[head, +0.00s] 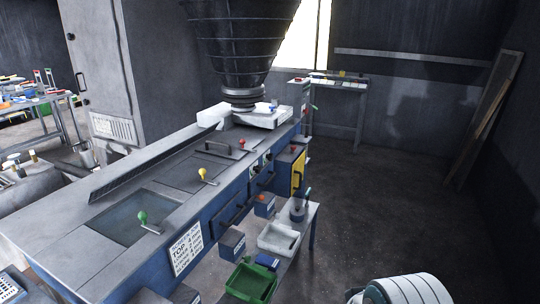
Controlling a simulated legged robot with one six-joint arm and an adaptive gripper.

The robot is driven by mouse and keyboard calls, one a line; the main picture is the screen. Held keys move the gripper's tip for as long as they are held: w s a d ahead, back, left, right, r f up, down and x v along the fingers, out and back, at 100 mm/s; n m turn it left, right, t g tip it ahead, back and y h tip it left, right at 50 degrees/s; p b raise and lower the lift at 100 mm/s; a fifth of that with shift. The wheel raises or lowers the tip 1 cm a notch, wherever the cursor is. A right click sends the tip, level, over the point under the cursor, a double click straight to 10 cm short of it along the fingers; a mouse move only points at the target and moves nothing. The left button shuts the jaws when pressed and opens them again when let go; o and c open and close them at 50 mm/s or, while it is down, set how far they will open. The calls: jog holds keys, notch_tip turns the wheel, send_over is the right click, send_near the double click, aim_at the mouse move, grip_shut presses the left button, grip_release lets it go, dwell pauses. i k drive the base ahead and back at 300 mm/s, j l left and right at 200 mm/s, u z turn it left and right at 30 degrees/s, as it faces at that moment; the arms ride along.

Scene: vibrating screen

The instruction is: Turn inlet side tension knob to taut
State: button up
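The vibrating screen is a long grey-topped machine with a blue side (140,270), running from the lower left to the hopper at the back. Small round dark knobs (255,169) sit on its blue side towards the hopper end, but no readable label marks one as the inlet side tension knob. Their setting is too small to tell. Levers with a green ball (142,217), a yellow ball (202,172) and a red ball (242,142) stand along the top. My gripper does not show; a white rounded part at the bottom right seems to be mine.
A black ribbed hopper (240,45) hangs over a white feed box (262,117). A low bench with a white tray (279,238) and a green bin (250,282) stands against the machine's right side. The dark floor (385,210) further right is open.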

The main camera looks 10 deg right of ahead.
aim_at(270, 157)
jog(key=i+l+u, duration=0.15)
jog(key=i+l, duration=0.95)
jog(key=i, duration=0.15)
jog(key=i+l+u, duration=0.2)
jog(key=i+l, duration=1)
jog(key=l, duration=0.1)
